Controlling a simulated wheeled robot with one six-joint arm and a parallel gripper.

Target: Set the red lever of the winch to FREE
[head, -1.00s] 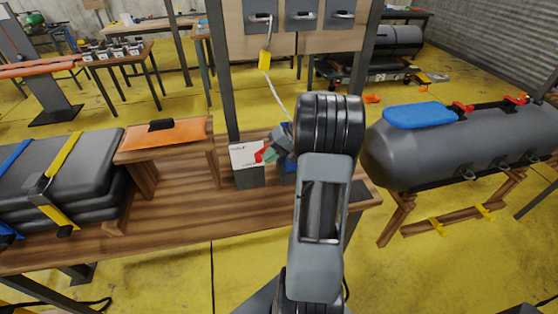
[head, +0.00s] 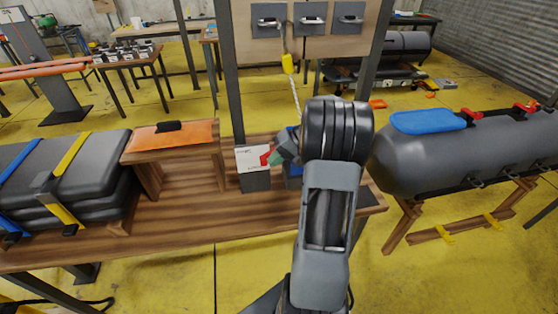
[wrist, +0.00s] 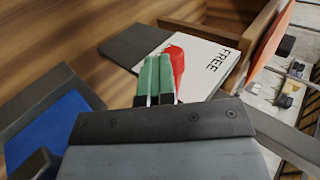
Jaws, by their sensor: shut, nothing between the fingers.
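The red lever (wrist: 177,62) shows in the wrist view in front of a white plate (wrist: 213,62) printed with the word FREE. In the head view the lever (head: 266,157) is a small red patch at the white plate (head: 251,158) on the bench. My gripper (wrist: 160,62) has its green-tipped fingers together with nothing between them. The fingertips are right beside the lever and overlap its left edge in the wrist view; I cannot tell whether they touch it. In the head view my gripper (head: 275,156) is partly hidden behind my arm. A blue part (head: 293,178) of the winch shows behind my arm.
An orange-topped wooden stand (head: 170,135) and strapped dark bundles (head: 60,180) stand left on the bench. The bench front is clear.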

